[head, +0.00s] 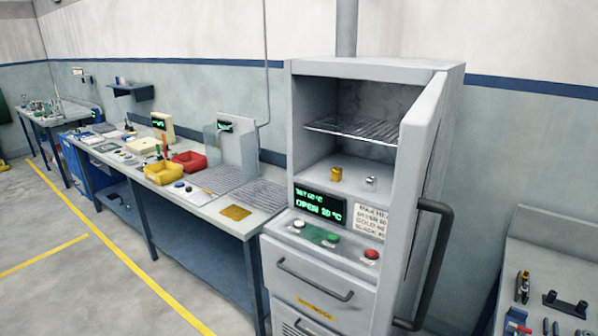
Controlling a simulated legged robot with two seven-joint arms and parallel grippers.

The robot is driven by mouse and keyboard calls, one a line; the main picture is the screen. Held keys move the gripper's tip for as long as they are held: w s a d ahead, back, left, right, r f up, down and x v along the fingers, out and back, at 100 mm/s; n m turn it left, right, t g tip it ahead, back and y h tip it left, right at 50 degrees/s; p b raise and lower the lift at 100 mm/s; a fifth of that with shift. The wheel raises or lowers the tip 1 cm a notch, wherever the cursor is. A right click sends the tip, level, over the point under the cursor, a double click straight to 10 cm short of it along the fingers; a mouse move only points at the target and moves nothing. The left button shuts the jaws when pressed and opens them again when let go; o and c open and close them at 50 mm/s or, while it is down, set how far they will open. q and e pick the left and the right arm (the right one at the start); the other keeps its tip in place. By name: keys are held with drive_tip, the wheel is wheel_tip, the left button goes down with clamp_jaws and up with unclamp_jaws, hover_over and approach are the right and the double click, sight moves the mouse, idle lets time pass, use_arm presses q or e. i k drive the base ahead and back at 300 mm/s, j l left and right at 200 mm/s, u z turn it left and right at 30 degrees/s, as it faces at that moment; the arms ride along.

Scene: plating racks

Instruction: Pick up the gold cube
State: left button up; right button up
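A small gold block (336,174), which looks like the gold cube, stands on the floor of the open oven cabinet (306,118). A small silver piece (371,181) sits to its right on the same floor. The block is too small to make out its exact shape. A wire shelf (352,131) spans the chamber above both. Neither of my grippers is in view.
The oven door (421,150) stands open on the right, with a dark handle (432,262). Below the chamber are a green display (320,203) and buttons. A bench with red (189,161) and yellow bins (163,172) is left. The floor at lower left is clear.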

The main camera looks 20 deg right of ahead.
sight(336, 173)
drive_tip(key=i+j+u, duration=0.1)
drive_tip(key=i+u, duration=0.2)
drive_tip(key=i, duration=0.35)
drive_tip(key=i+l+u, duration=0.1)
drive_tip(key=i+u, duration=0.2)
drive_tip(key=i, duration=0.3)
drive_tip(key=i+z, duration=0.7)
drive_tip(key=z, duration=0.15)
drive_tip(key=i+j+z, duration=0.1)
drive_tip(key=i+z, duration=0.3)
drive_tip(key=k, duration=0.05)
